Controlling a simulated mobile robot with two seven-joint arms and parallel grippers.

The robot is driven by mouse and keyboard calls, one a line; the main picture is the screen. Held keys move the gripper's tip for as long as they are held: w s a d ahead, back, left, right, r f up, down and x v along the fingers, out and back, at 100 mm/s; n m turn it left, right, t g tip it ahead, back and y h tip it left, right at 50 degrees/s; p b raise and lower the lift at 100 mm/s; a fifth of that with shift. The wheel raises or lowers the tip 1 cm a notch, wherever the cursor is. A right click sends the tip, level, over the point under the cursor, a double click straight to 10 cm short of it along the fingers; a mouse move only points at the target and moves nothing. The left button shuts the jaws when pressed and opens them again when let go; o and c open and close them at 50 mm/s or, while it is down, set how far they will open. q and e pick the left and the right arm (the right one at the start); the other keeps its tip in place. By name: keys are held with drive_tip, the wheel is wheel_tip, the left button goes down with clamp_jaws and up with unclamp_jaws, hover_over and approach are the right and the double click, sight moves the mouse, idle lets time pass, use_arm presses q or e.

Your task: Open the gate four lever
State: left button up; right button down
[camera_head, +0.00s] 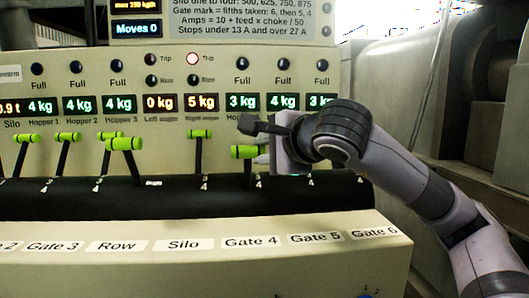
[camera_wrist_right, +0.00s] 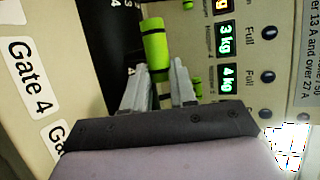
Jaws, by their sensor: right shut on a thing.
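The gate four lever, a dark stem with a bright green handle (camera_head: 244,152), stands on the black curved panel above the Gate 4 label (camera_head: 251,242). My right gripper (camera_head: 264,158) is at the handle's right side, its arm coming in from the right. In the right wrist view the green handle (camera_wrist_right: 155,45) shows just beyond the fingertips of my right gripper (camera_wrist_right: 160,76). The gripper is shut on this lever; the exact contact is partly hidden. The Gate 4 label (camera_wrist_right: 27,75) lies at the left there. My left gripper is not in view.
Other green-handled levers stand to the left, including the Silo lever (camera_head: 200,134) and the Row lever (camera_head: 125,144). The upright panel (camera_head: 225,75) behind carries lamps and weight displays. My right arm covers the area above Gate 5 (camera_head: 315,238) and Gate 6 (camera_head: 374,232).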

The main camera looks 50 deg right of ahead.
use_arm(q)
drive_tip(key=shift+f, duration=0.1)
use_arm(e)
drive_tip(key=shift+a+f, duration=0.25)
drive_tip(key=shift+f, duration=0.45)
drive_tip(key=c, duration=0.9)
unclamp_jaws()
drive_tip(key=shift+s, duration=0.15)
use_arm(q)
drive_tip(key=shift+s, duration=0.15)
use_arm(e)
drive_tip(key=shift+d+r, duration=0.1)
drive_tip(key=shift+r, duration=0.05)
drive_tip(key=shift+r, duration=0.15)
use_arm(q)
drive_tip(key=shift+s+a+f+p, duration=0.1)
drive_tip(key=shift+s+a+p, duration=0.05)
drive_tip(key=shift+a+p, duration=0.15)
use_arm(e)
drive_tip(key=v, duration=0.7)
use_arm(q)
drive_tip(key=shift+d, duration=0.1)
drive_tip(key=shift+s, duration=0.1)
